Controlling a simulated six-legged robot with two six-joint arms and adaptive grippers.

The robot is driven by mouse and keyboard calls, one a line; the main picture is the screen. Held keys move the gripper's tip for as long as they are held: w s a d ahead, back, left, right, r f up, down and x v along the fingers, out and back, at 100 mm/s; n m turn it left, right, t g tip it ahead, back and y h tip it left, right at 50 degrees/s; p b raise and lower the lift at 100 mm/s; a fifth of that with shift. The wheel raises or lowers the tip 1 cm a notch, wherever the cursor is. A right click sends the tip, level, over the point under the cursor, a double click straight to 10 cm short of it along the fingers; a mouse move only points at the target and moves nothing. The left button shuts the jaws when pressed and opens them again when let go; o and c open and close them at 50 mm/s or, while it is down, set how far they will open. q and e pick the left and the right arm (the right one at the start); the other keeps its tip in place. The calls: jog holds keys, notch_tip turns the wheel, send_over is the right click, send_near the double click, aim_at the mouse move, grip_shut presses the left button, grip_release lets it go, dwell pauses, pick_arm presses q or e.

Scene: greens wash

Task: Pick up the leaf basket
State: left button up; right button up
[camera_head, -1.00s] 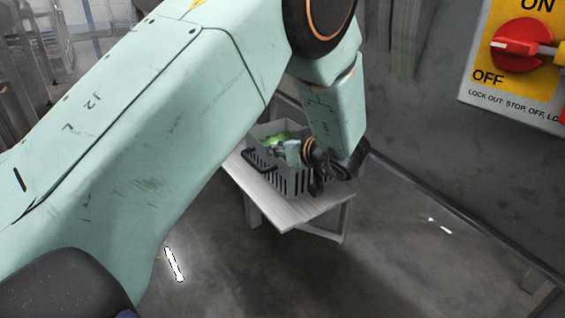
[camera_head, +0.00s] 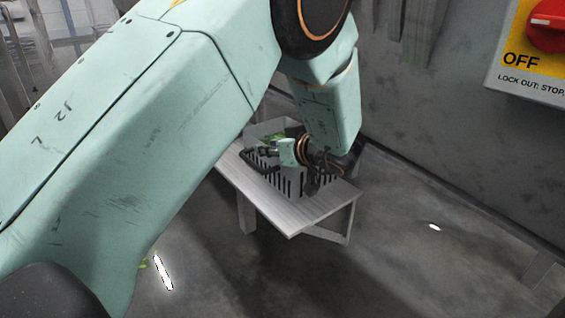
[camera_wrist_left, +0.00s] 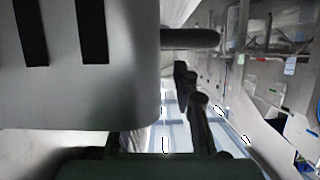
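The leaf basket (camera_head: 293,186) is a grey slotted crate standing upright on a small bench. A black handle (camera_head: 262,163) sticks out at its left end, and green leaves (camera_head: 273,137) show inside. My left gripper (camera_head: 268,150) is over the basket, its dark fingers close to that handle; contact cannot be told. In the left wrist view the grey basket wall (camera_wrist_left: 115,105) fills the upper left, the dark handle bar (camera_wrist_left: 192,39) juts right, and a dark finger (camera_wrist_left: 197,112) lies below it. The other finger is not clear. My right gripper is out of view.
The pale bench (camera_head: 291,218) has bare top in front of the basket. A grey wall (camera_head: 450,140) stands behind, with a yellow switch panel (camera_head: 523,66) at the upper right. The floor (camera_head: 390,270) right of the bench is clear.

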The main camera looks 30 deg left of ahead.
pick_arm(q)
jog(key=shift+a, duration=0.1)
jog(key=shift+r, duration=0.1)
jog(key=shift+c, duration=0.8)
jog(key=shift+w+f, duration=0.2)
jog(key=shift+f, duration=0.05)
jog(key=c, duration=0.4)
jog(key=shift+s+r, duration=0.1)
grip_shut()
jog(key=shift+r, duration=0.1)
